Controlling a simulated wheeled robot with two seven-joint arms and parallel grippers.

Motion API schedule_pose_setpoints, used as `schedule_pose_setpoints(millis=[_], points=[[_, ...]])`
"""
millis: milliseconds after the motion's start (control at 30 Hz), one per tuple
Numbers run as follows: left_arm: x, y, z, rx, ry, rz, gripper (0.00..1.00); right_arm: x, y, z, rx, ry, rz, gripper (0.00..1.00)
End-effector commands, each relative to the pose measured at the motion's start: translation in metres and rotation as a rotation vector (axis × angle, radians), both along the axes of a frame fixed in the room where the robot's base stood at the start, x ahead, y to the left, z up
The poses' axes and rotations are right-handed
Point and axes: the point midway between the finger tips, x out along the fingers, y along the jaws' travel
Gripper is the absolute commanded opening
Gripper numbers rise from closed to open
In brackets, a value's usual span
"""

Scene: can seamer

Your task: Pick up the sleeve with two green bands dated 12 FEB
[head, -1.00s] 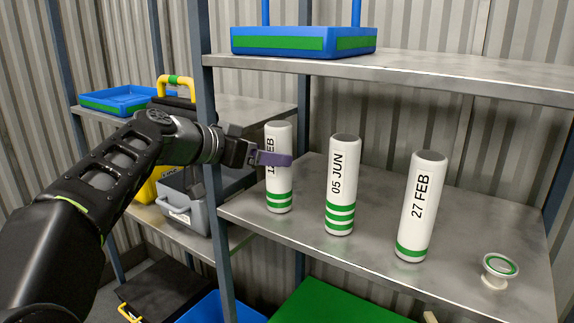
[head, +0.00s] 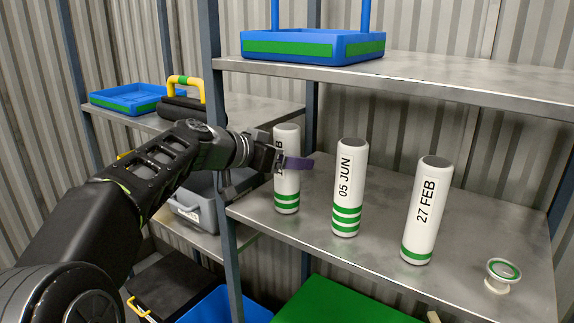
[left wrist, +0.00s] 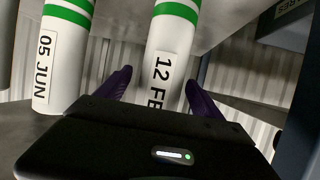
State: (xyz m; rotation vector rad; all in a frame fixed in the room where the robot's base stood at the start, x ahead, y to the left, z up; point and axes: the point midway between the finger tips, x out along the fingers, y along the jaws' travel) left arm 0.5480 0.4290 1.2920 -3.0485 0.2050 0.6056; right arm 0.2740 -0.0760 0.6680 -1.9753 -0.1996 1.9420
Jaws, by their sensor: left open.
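The sleeve dated 12 FEB (head: 287,183) is a white cylinder with two green bands near its base. It stands upright at the left of the middle shelf, its label partly hidden by my gripper in the head view. My left gripper (head: 298,164), with purple fingers, is open at the upper part of this sleeve. In the left wrist view the 12 FEB sleeve (left wrist: 172,45) lies between and ahead of the spread fingers (left wrist: 158,88). I cannot tell whether they touch it. My right gripper is not in view.
The sleeve dated 05 JUN (head: 348,185), with three bands, stands close to the right. The 27 FEB sleeve (head: 427,210), with one band, is further right, then a small green-ringed white piece (head: 502,274). A blue shelf post (head: 222,150) stands beside my arm. An upper shelf (head: 430,82) hangs overhead.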

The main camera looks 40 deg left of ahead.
Motion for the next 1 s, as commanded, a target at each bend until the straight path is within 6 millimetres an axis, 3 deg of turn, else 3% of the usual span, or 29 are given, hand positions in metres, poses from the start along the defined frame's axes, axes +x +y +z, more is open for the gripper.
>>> schedule_pose_setpoints(millis=[33,233,833,1000], points=[[0.007,0.000,0.002,-0.005,0.005,0.000,0.77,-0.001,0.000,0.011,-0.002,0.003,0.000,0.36],[0.027,-0.003,-0.009,-0.002,0.001,0.001,0.77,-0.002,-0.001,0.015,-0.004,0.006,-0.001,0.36],[0.027,-0.003,-0.010,0.000,0.000,0.000,0.77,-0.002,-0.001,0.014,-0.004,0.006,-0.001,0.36],[0.027,-0.003,-0.010,0.000,0.000,0.000,0.64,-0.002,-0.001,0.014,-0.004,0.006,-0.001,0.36]])
